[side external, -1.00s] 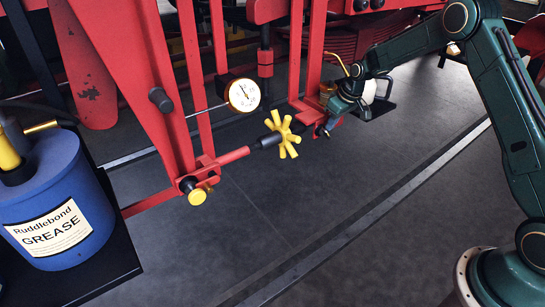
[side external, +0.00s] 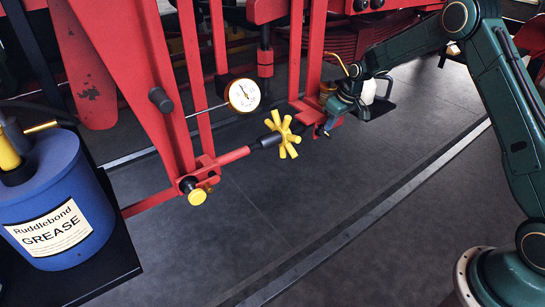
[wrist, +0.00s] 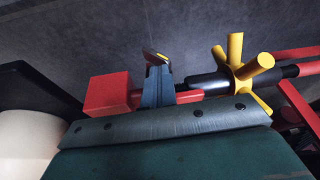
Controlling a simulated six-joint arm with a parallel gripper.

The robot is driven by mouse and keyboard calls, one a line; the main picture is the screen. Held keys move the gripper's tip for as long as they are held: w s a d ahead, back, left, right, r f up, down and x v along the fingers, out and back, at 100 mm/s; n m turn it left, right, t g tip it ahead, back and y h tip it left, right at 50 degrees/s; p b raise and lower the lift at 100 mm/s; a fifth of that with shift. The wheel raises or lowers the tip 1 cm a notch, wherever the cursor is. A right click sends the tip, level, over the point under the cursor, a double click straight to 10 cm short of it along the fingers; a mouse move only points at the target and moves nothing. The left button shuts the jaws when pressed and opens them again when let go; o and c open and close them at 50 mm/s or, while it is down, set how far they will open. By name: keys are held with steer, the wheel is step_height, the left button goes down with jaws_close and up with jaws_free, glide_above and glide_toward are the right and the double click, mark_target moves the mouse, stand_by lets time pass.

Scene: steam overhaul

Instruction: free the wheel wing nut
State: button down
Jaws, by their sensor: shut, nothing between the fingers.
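The yellow spoked wheel (side external: 282,134) sits on a dark sleeve on the red rod, left of my gripper (side external: 322,130). It also shows right of centre in the wrist view (wrist: 240,66). My gripper is shut and empty at the red bracket (side external: 303,108) on the rod's right end. In the wrist view its fingers (wrist: 157,62) stand together in front of the red rod, between a red block (wrist: 107,95) and the wheel. I cannot make out a wing nut with certainty; my gripper hides part of the bracket.
A pressure gauge (side external: 243,95) is left of and above the wheel. A yellow-ended knob (side external: 197,195) sits on the left red clamp. A blue grease tin (side external: 55,200) stands on a dark stand at far left. The dark floor in front is clear.

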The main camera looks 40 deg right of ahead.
mark_target(320, 134)
steer(key=shift+a+f+n+h, duration=0.1)
steer(key=shift+a+f+h, duration=0.4)
steer(key=shift+a, duration=0.25)
steer(key=shift+a+f+n+h, duration=0.1)
steer(key=shift+a+f+h, duration=0.25)
steer(key=shift+a+h, duration=0.25)
steer(key=shift+a+f+n+h, duration=0.1)
steer(key=shift+a+f+h, duration=0.35)
steer(key=shift+a, duration=0.4)
steer(key=shift+f, duration=0.1)
